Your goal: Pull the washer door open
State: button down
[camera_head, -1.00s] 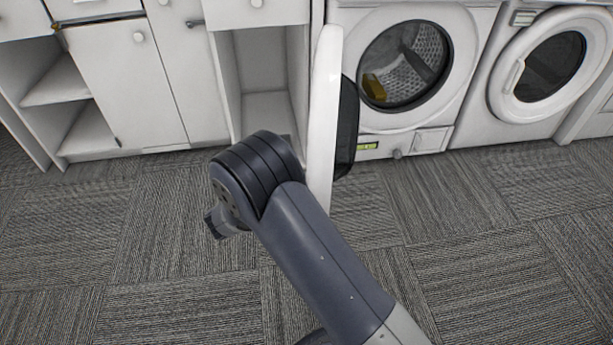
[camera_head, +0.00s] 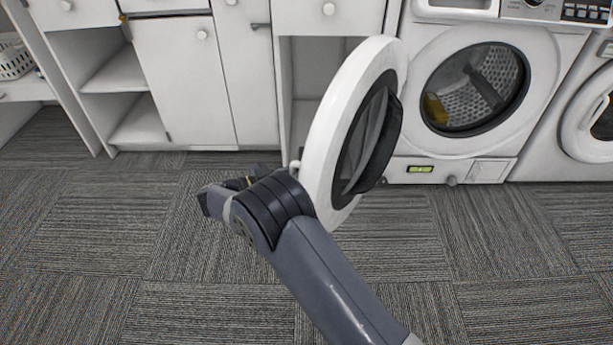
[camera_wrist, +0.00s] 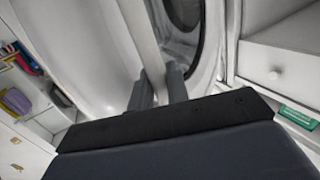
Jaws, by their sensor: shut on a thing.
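The washer (camera_head: 545,75) is white, with a round drum opening (camera_head: 480,90) facing me and a yellow thing (camera_head: 435,110) inside. Its round white door (camera_head: 322,120), with a dark glass middle, stands wide open to the left of the opening, its inner side partly turned to me. My gripper is largely hidden behind my arm and the door in the head view. In the wrist view its two fingers (camera_wrist: 158,82) are shut on the pale bar-like edge or handle of the door (camera_wrist: 142,40); I cannot tell which part exactly.
White cabinets (camera_head: 182,85) with open shelves line the wall behind and left of the door. A second machine (camera_head: 590,115) stands at the right. A basket (camera_head: 14,62) is at the far left. The carpet (camera_head: 90,245) is clear in front.

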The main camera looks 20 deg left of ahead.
jog(key=shift+w+a+g, duration=0.3)
jog(key=shift+w+a, duration=0.05)
jog(key=shift+a, duration=0.4)
jog(key=c, duration=1.5)
grip_release()
jog(key=shift+o, duration=0.2)
jog(key=p+v, duration=0.2)
jog(key=v, duration=0.8)
jog(key=shift+s+a+f, duration=0.15)
jog(key=shift+s+a, duration=0.05)
jog(key=shift+a, duration=0.15)
